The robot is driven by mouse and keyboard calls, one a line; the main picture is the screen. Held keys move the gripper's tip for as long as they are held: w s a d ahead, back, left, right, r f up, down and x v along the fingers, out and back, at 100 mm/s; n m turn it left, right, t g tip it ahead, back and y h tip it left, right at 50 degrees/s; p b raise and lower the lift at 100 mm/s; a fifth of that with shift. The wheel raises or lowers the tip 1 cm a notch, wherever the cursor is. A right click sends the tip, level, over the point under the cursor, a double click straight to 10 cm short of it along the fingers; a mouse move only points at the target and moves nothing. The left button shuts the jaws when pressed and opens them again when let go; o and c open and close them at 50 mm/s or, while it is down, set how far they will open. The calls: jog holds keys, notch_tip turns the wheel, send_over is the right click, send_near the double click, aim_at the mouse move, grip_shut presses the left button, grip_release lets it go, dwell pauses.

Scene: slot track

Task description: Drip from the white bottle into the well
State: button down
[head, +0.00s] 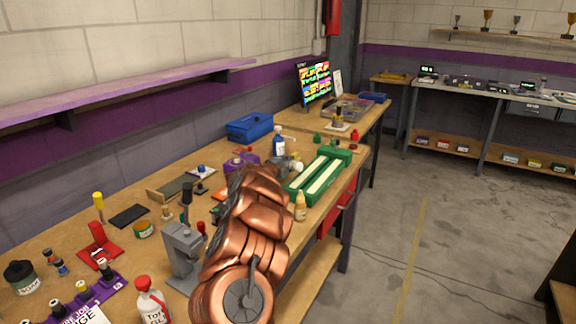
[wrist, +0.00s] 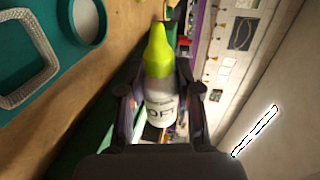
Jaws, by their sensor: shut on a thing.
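My gripper (wrist: 154,92) is shut on the white bottle (wrist: 160,106) in the wrist view, a finger on each side of its body. The bottle has dark lettering and a long yellow-green tip that points away from my palm. Its tilt against the room is hard to tell. A teal tray (wrist: 60,62) at the upper left of the wrist view has a round pale-bottomed recess (wrist: 84,20), which may be the well. The bottle tip is to the right of it and apart from it in the picture. In the head view my copper arm hides my gripper and the held bottle.
The wooden bench (head: 60,240) is crowded. A grey press-like stand (head: 182,255), a red-capped white bottle (head: 151,302) and a small cream bottle (head: 300,208) stand near my arm. A green slotted block (head: 318,176) and a blue box (head: 250,127) lie beyond. Floor at right is open.

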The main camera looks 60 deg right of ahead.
jog(key=shift+r+n+g+p, duration=0.4)
jog(key=shift+n+p, duration=0.3)
jog(key=shift+p, duration=1.25)
jog(key=shift+r+n+p, duration=0.2)
jog(key=shift+n+p, duration=0.5)
jog(key=shift+p, duration=1)
jog(key=shift+f, duration=0.15)
dwell(0.5)
jog(key=shift+f+b, duration=0.1)
jog(key=shift+b, duration=0.5)
jog(key=shift+f+m+b, duration=0.15)
jog(key=shift+m+b, duration=0.35)
jog(key=shift+b, duration=0.7)
jog(key=m+t+b, duration=0.1)
jog(key=m+b, duration=0.1)
jog(key=b, duration=0.4)
jog(key=shift+r+m+b, duration=0.25)
jog(key=shift+m+b, duration=0.1)
jog(key=shift+m, duration=0.05)
jog(key=shift+r, duration=0.1)
